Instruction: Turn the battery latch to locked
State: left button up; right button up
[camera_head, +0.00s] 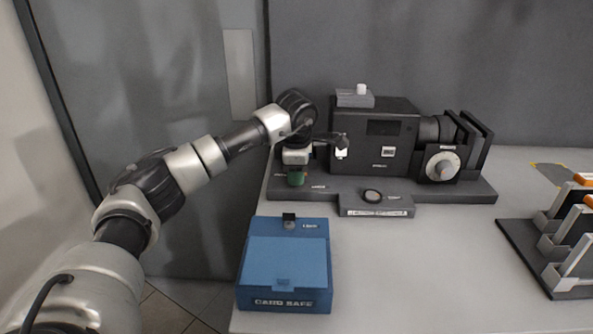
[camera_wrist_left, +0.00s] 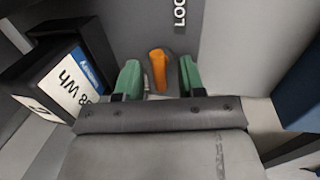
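The battery latch is an orange lever (camera_wrist_left: 158,68) on a grey panel in the left wrist view. It lies between the two green fingertips of my left gripper (camera_wrist_left: 160,80), with a gap on each side. The gripper is open. In the head view my left gripper (camera_head: 296,177) points down at the left end of the dark camera's base (camera_head: 440,191); the latch is hidden there. White letters "LOC" (camera_wrist_left: 180,14) are partly visible beyond the latch. A dark battery block (camera_wrist_left: 62,84) with a "98 Wh" label sits left of the fingers. My right gripper is not in view.
A dark cine camera (camera_head: 372,155) with a lens and white dial (camera_head: 442,166) stands right of the gripper. A blue card safe box (camera_head: 285,262) sits in front of it. A rack (camera_head: 525,257) stands at the right. The middle of the table (camera_head: 420,270) is clear.

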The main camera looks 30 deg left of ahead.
pick_arm(q)
grip_shut()
jog(key=shift+r+m, duration=0.1)
jog(key=shift+m, duration=0.2)
jog(key=m+p, duration=0.2)
jog(key=shift+r+m+h, duration=0.1)
jog(key=shift+m+h, duration=0.2)
jog(key=m+p, duration=0.1)
jog(key=m, duration=0.3)
jog(key=shift+w+a+t+h+p, duration=0.1)
jog(key=shift+w+t+h+p, duration=0.05)
jog(key=shift+t+h+p, duration=0.2)
jog(key=m+h+p, duration=0.1)
jog(key=m, duration=0.4)
jog(key=shift+w+m, duration=0.1)
jog(key=shift+m, duration=0.3)
jog(key=shift+w+m+g+h, duration=0.1)
jog(key=shift+m+g+h, duration=0.4)
jog(key=shift+m, duration=2)
